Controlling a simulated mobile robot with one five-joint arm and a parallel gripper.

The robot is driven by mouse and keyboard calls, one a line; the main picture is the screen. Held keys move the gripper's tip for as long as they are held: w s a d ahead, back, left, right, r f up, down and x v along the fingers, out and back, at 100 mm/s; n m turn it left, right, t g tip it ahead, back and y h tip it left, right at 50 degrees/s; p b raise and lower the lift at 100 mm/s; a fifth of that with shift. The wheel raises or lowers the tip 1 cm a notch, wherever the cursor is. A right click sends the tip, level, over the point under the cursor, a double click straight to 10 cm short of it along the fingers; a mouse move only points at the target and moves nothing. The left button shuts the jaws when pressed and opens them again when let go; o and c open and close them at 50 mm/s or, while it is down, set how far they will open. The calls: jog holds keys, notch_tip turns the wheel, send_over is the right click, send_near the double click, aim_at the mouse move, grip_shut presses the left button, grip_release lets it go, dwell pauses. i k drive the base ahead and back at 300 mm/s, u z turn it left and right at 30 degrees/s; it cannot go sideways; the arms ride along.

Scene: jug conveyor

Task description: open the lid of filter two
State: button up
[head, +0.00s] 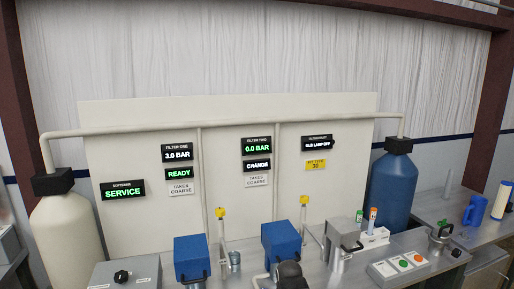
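Filter two is the blue block-shaped housing (282,238) below the "FILTER TWO" display (257,148), which reads 0.0 BAR and CHANGE. Its blue top looks closed, and a black handle loop (259,281) shows low at its front left. A dark rounded part, which looks like the end of my arm with my gripper (290,271), stands in front of the housing at the bottom edge and hides its lower front. No fingers can be made out, so I cannot tell whether it touches the handle or is open.
Filter one (191,256), a similar blue housing with a black handle, stands to the left. Yellow-topped posts (221,213) stand beside each filter. A grey-lidded unit (344,232), a tube rack (373,238) and a button panel (398,266) are to the right.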

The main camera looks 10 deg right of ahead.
aim_at(281, 240)
jog(key=u, duration=1.8)
jog(key=k, duration=1.15)
jog(key=u, duration=0.55)
jog(key=i, duration=1)
